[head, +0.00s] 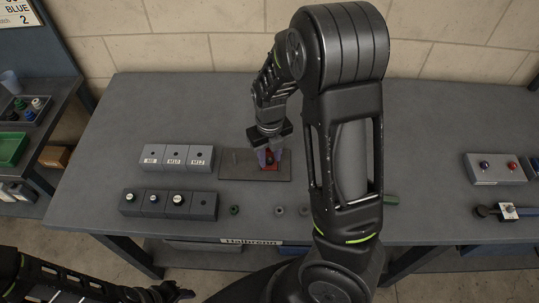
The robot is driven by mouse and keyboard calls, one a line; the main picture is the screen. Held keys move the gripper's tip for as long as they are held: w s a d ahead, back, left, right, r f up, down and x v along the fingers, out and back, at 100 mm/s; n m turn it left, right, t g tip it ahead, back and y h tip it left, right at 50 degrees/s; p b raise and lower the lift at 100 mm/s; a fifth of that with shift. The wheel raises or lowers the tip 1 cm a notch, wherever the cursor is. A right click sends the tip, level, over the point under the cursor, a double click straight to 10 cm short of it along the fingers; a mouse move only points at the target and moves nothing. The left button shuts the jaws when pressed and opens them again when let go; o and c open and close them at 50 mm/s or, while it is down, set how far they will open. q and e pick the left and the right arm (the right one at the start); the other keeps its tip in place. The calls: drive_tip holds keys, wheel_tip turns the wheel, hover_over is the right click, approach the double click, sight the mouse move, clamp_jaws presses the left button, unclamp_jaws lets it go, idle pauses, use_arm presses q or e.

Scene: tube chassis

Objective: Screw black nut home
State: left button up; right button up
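My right gripper (270,157) points down over a flat dark plate (238,166) on the grey bench. Its two pale bluish fingers stand apart on either side of a small dark thing at a red part (268,166) on the plate. This dark thing may be the black nut, but it is too small to tell, as is whether the fingers touch it. My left gripper (180,291) is low at the bottom left, off the bench; its opening is unclear.
Blocks with labels (177,158) and blocks with round pieces (168,204) stand left of the plate. A box with blue and red knobs (495,168) is at right. My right arm hides the bench's middle right.

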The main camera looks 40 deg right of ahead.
drive_tip(key=shift+r, duration=0.95)
drive_tip(key=n, duration=0.3)
drive_tip(key=shift+n, duration=0.4)
drive_tip(key=n, duration=0.3)
drive_tip(key=shift+n, duration=0.4)
drive_tip(key=shift+n, duration=0.5)
drive_tip(key=n, duration=0.4)
drive_tip(key=shift+n, duration=0.9)
